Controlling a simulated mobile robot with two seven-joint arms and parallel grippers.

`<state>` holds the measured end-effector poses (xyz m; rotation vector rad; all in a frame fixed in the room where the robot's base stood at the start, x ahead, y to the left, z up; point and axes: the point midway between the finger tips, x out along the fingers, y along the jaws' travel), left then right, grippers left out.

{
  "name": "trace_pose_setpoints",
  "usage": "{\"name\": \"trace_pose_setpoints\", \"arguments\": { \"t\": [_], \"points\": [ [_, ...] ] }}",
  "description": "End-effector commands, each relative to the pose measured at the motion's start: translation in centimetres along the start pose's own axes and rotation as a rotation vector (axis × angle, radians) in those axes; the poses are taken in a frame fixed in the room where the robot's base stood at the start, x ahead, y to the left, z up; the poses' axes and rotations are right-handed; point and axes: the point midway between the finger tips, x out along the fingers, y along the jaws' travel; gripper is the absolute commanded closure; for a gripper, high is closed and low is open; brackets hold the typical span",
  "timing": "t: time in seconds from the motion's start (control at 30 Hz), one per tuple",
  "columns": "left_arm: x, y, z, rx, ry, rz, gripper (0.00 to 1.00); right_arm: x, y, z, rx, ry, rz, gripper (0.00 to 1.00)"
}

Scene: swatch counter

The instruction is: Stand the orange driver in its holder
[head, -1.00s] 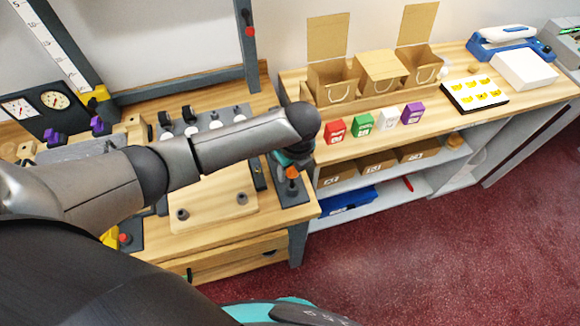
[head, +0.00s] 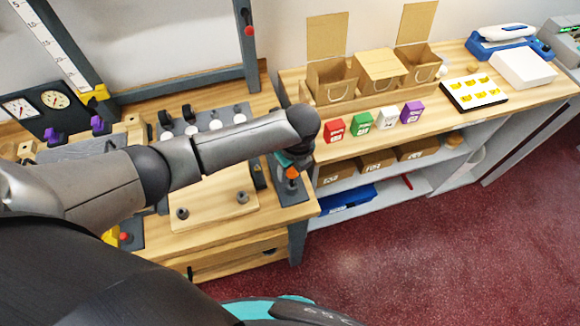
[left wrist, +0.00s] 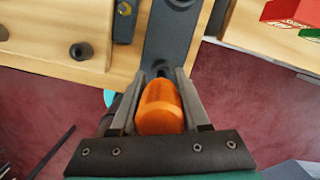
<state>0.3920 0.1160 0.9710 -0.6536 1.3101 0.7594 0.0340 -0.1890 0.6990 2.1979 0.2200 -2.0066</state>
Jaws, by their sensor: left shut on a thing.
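The orange driver (left wrist: 160,110) is held between the two fingers of my left gripper (left wrist: 161,75), which is shut on its handle. In the head view the driver (head: 292,172) shows as a small orange patch below the end of my left arm, at the bench's right front corner. The dark holder (left wrist: 172,38) is a strip with round holes, and the fingertips are over its near end. The holder also shows in the head view (head: 293,195). The driver's shaft is hidden, so I cannot tell whether it is in a hole. My right gripper is out of view.
A wooden board (head: 215,205) with dark knobs lies left of the holder. On the counter to the right stand red (head: 334,131), green, white and purple boxes and open cartons (head: 333,84). Shelves with brown bins (head: 376,163) are below. The red floor in front is clear.

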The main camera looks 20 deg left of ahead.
Motion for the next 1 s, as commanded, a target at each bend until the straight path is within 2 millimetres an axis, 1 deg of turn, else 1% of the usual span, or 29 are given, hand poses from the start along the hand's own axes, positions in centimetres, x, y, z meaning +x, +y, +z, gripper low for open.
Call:
{"name": "trace_pose_setpoints", "arguments": {
  "t": [0.37, 0.67, 1.0],
  "points": [
    [0.3, 0.0, 0.0, 0.0, 0.0, 0.001, 1.0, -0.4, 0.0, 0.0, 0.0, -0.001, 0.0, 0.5],
    [0.4, 0.0, 0.0, 0.0, 0.0, 0.0, 1.0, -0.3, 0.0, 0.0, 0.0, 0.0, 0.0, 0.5],
    [1.1, 0.1, -0.1, 0.0, 0.0, 0.001, 1.0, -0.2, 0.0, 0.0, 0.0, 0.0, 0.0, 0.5]
  ]
}}
